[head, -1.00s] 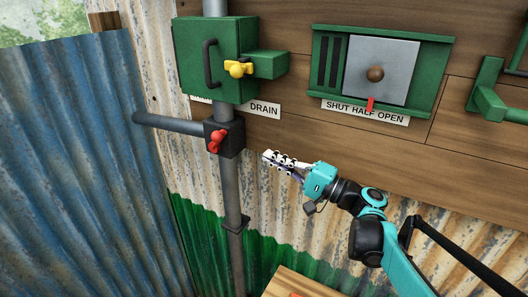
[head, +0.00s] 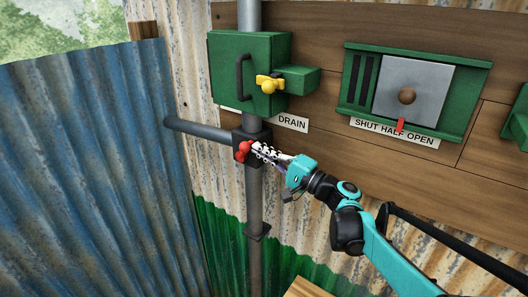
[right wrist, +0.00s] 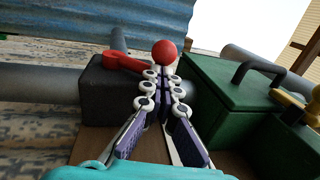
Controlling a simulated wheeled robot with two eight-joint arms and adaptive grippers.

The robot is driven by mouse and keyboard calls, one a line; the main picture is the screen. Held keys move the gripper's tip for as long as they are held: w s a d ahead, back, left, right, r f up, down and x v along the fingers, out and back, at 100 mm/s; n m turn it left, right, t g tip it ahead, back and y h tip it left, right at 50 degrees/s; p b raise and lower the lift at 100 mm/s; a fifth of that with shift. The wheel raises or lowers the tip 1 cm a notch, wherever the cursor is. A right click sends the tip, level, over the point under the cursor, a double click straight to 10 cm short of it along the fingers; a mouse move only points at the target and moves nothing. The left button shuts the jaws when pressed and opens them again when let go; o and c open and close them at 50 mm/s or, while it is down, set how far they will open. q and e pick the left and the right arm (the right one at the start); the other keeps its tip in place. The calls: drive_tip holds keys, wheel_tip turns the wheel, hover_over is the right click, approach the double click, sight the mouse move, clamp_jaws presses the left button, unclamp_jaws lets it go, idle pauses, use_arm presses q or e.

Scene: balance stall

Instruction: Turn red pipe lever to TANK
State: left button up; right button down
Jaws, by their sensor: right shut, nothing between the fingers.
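The red pipe lever (head: 243,151) sits on a dark valve block (head: 252,140) where a side pipe meets the upright grey pipe. In the right wrist view the lever (right wrist: 122,63) has a round red knob (right wrist: 165,52) just beyond my fingertips. My right gripper (head: 258,149) is shut and empty, its tips at the lever; I cannot tell whether they touch it. In the right wrist view the gripper (right wrist: 163,75) points at the knob. A label (head: 293,122) reads DRAIN; the label on the other side is mostly hidden. No TANK word is readable. My left gripper is not in view.
A green box (head: 250,72) with a handle and yellow latch (head: 268,84) hangs just above the valve. A green-framed sliding panel (head: 415,90) is on the wooden wall at right. Blue corrugated metal (head: 90,160) stands at left.

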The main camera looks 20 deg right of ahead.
sight(252, 143)
drive_tip(key=shift+w+a+r+g+p, duration=0.1)
drive_tip(key=shift+r+g+p, duration=0.3)
drive_tip(key=shift+p, duration=0.2)
drive_tip(key=r+g+h+p, duration=0.1)
drive_tip(key=p, duration=0.1)
drive_tip(key=w+a+r+g+h+p, duration=0.1)
drive_tip(key=p, duration=0.1)
drive_tip(key=shift+w+a+r, duration=0.1)
drive_tip(key=shift+w+r, duration=0.05)
drive_tip(key=shift+w, duration=0.05)
drive_tip(key=shift+w+a+r+g+h+p, duration=0.1)
drive_tip(key=shift+w+a+g+h+p, duration=0.1)
drive_tip(key=shift+g+h+p, duration=0.15)
drive_tip(key=shift+w+a, duration=0.15)
drive_tip(key=shift+w, duration=0.1)
drive_tip(key=shift+w+a+r, duration=0.25)
drive_tip(key=shift+w+a, duration=0.15)
drive_tip(key=shift+w, duration=0.15)
drive_tip(key=shift+w+a+r, duration=0.2)
drive_tip(key=shift+w+a, duration=0.2)
drive_tip(key=shift+w, duration=0.1)
